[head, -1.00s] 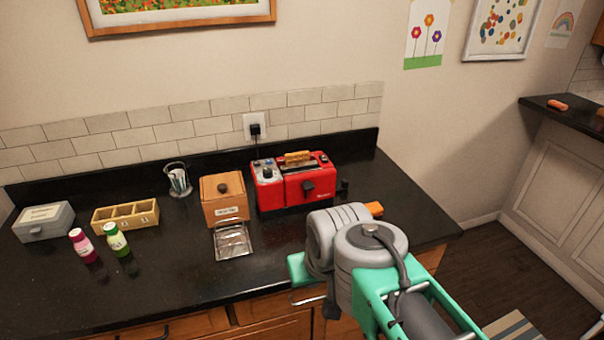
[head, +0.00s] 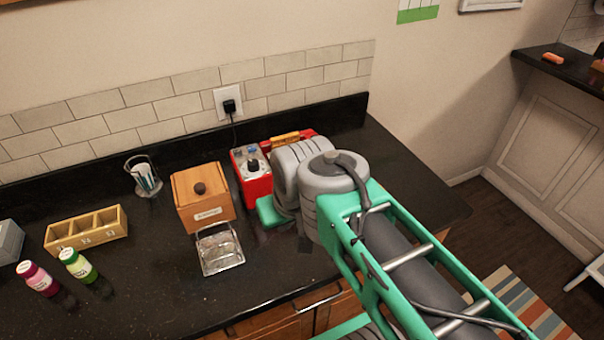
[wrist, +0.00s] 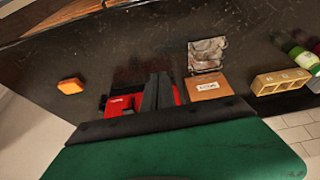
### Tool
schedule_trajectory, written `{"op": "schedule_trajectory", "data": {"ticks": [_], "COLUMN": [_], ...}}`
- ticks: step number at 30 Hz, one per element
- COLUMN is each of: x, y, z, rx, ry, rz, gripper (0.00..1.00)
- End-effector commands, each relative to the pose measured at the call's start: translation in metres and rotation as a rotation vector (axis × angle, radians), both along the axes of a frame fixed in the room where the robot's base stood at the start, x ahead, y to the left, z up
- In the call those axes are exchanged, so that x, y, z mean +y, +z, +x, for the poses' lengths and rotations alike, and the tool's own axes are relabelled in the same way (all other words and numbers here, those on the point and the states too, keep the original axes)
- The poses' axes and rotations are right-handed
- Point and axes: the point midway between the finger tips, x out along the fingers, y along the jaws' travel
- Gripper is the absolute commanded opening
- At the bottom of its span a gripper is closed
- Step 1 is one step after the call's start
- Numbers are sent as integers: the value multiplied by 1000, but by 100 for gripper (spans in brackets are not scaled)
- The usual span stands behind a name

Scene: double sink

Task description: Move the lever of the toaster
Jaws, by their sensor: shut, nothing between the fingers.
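The red toaster (head: 252,175) stands on the dark counter against the backsplash, with a knob on its left part and a slice of bread (head: 286,138) in its slot. My arm covers most of its front and right side in the head view, so the lever cannot be made out there. In the wrist view the toaster (wrist: 122,103) shows on both sides of my gripper (wrist: 157,80). My gripper is shut with its dark fingers together and nothing between them, in front of the toaster in that view. Whether it touches the toaster or lever cannot be told.
Left of the toaster stand a wooden box (head: 203,207), a small metal tray (head: 219,249), a glass holder (head: 143,177), a compartment box (head: 87,230) and two bottles (head: 77,264). An orange object (wrist: 70,86) lies on clear counter in the wrist view.

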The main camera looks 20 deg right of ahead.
Motion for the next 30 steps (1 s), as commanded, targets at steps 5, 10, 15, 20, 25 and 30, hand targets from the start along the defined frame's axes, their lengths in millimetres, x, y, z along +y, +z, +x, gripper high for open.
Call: {"op": "schedule_trajectory", "data": {"ticks": [5, 10, 15, 20, 25, 30], "x": [5, -19, -71, -107, -114, -114], "y": [23, 41, 34, 27, 29, 29], "z": [48, 117, 167, 185, 187, 187], "rx": [87, 224, 353, 428, 444, 442], "ry": [187, 516, 812, 960, 990, 986], "rz": [-19, -85, -178, -239, -252, -252], "gripper": [0, 0, 0, 0, 0, 0]}}
